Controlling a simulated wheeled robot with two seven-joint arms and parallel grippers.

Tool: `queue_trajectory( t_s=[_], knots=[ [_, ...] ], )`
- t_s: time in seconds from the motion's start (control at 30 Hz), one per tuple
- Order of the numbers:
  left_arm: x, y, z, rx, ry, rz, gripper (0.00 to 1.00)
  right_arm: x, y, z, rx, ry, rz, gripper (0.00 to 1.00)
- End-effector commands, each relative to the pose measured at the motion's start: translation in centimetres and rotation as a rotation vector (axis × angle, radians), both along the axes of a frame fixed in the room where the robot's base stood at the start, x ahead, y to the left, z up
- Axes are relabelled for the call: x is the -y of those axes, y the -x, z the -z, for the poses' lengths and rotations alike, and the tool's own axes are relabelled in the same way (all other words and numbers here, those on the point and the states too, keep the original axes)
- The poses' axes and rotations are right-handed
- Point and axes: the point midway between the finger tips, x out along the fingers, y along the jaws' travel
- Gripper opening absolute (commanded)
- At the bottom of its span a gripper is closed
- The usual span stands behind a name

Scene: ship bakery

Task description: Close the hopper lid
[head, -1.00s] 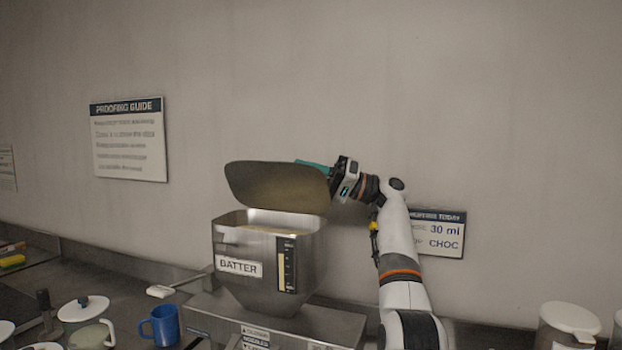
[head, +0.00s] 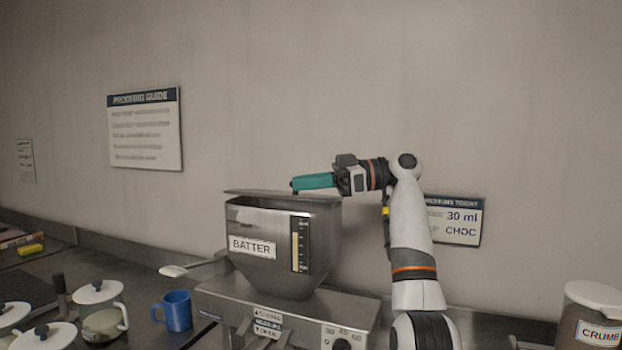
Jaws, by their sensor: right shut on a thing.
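The steel hopper (head: 318,235) with the BATTER label stands on its machine base in the middle of the head view. Its lid (head: 258,193) shows as a thin, nearly level plate over the hopper's mouth, seen almost edge-on. A narrow dark gap seems to show under its left front edge, so I cannot tell whether it rests fully on the rim. My right gripper (head: 297,185) reaches in from the right with its teal fingers over the lid. It is shut on the lid, though the exact grip point is hard to see. My left gripper is out of view.
A blue mug (head: 178,311) and several lidded white pots, one of them here (head: 98,292), stand left of the machine. A pale-ended lever (head: 175,271) sticks out left of the hopper. A crumb jar (head: 585,318) stands at the far right. The wall is close behind.

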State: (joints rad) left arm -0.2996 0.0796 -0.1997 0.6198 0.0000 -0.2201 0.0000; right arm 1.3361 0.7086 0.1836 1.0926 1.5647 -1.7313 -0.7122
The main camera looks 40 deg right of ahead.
Motion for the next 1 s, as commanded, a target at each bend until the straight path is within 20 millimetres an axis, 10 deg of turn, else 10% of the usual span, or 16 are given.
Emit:
queue_trajectory(
  t_s=[0.87, 0.9, 1.0],
  knots=[
    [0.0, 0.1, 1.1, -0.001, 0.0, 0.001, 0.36, -0.7, 0.3, 1.7, 0.015, 0.031, -0.002, 0.0],
    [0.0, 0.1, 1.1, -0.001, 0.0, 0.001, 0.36, -0.7, 0.3, 1.7, 0.014, 0.031, -0.003, 0.24],
    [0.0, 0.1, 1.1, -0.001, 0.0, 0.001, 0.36, -0.6, 0.3, 1.6, 0.015, 0.031, -0.002, 0.41]
  ],
)
